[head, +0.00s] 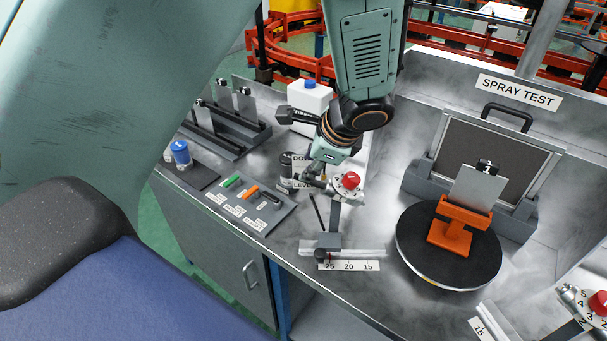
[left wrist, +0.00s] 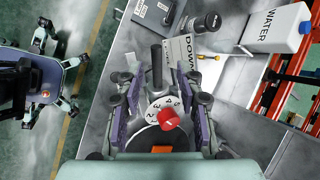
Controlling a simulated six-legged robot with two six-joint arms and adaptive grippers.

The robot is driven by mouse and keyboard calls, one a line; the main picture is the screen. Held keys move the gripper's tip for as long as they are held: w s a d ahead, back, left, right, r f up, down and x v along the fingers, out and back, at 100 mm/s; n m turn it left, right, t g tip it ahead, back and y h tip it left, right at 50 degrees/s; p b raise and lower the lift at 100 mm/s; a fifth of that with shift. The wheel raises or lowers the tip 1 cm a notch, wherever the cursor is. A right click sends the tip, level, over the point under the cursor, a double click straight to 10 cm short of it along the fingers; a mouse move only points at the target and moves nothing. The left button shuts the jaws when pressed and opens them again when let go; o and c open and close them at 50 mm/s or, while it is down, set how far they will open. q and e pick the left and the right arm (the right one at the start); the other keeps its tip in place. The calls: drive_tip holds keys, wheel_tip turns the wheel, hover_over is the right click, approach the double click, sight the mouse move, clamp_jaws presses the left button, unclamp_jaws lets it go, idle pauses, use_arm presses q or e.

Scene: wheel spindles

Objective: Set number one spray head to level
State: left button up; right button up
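A spray head with a red knob (head: 350,181) and a numbered dial stands on a post over a 25-20-15 scale (head: 348,266). In the left wrist view its red knob (left wrist: 168,119) and white dial (left wrist: 160,104) lie between my fingers, with a dark cylinder (left wrist: 157,66) beyond. My left gripper (head: 322,178) is at this spray head, its two fingers apart on either side; I see no clear contact. A DOWN/LEVEL sign (head: 301,172) stands just behind and is partly hidden; DOWN reads in the wrist view (left wrist: 187,63). My right gripper is out of view.
A second spray head with a red knob (head: 599,302) is at the lower right. A black turntable (head: 415,255) carries an orange stand (head: 450,234) holding a grey plate. A white water bottle (head: 309,102) and a tray of coloured markers (head: 280,215) are close to my left gripper.

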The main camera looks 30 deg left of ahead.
sight(329, 187)
use_arm(q)
drive_tip(key=b+x, duration=0.1)
drive_tip(key=x, duration=0.5)
drive_tip(key=shift+s+f, duration=0.1)
drive_tip(key=shift+f, duration=0.4)
drive_tip(key=shift+a+f, duration=0.25)
drive_tip(key=shift+a, duration=0.1)
drive_tip(key=shift+s+d+r, duration=0.2)
drive_tip(key=shift+d+r, duration=0.05)
drive_tip(key=shift+d, duration=0.05)
drive_tip(key=shift+c, duration=1)
drive_tip(key=shift+w+a+f, duration=0.2)
drive_tip(key=shift+w, duration=0.1)
drive_tip(key=c, duration=0.5)
drive_tip(key=shift+s+r, duration=0.1)
clamp_jaws()
